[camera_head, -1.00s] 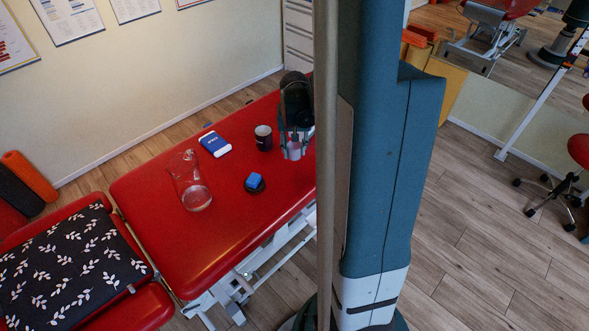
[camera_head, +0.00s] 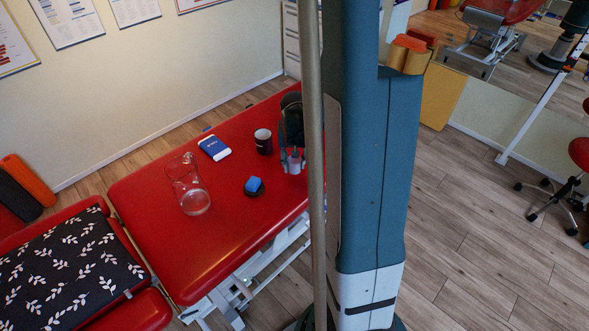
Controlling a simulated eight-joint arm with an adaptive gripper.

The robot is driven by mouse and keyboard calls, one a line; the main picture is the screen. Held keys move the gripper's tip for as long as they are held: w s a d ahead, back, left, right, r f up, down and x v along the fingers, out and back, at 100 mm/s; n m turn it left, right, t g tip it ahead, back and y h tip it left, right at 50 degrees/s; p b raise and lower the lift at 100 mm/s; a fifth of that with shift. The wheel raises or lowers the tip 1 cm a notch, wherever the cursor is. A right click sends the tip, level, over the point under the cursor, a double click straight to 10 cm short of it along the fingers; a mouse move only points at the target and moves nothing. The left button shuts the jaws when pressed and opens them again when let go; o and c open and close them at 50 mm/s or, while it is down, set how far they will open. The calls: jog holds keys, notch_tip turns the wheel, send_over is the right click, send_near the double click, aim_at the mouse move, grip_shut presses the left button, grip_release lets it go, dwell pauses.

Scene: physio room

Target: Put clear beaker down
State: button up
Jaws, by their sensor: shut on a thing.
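My gripper (camera_head: 292,158) is at the far right of the red treatment table (camera_head: 225,240), next to the dark column. It points down and is shut on a small see-through vessel, the clear beaker (camera_head: 294,167). The beaker looks upright, with its lower part showing below the fingers. It is at or just above the red top; I cannot tell whether it touches. The fingers and the dark wrist hide its upper part.
A dark mug (camera_head: 263,142) stands just left of my gripper. A blue block on a dark round base (camera_head: 254,186) lies nearer.

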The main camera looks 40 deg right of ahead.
aim_at(294, 168)
jog(key=shift+f+b, duration=0.45)
jog(key=shift+f, duration=1.25)
jog(key=shift+f, duration=0.15)
jog(key=o, duration=0.9)
notch_tip(294, 168, up, 12)
jog(key=s+a+p, duration=0.1)
jog(key=p, duration=0.2)
jog(key=shift+s+a, duration=0.15)
jog(key=shift+r, duration=0.2)
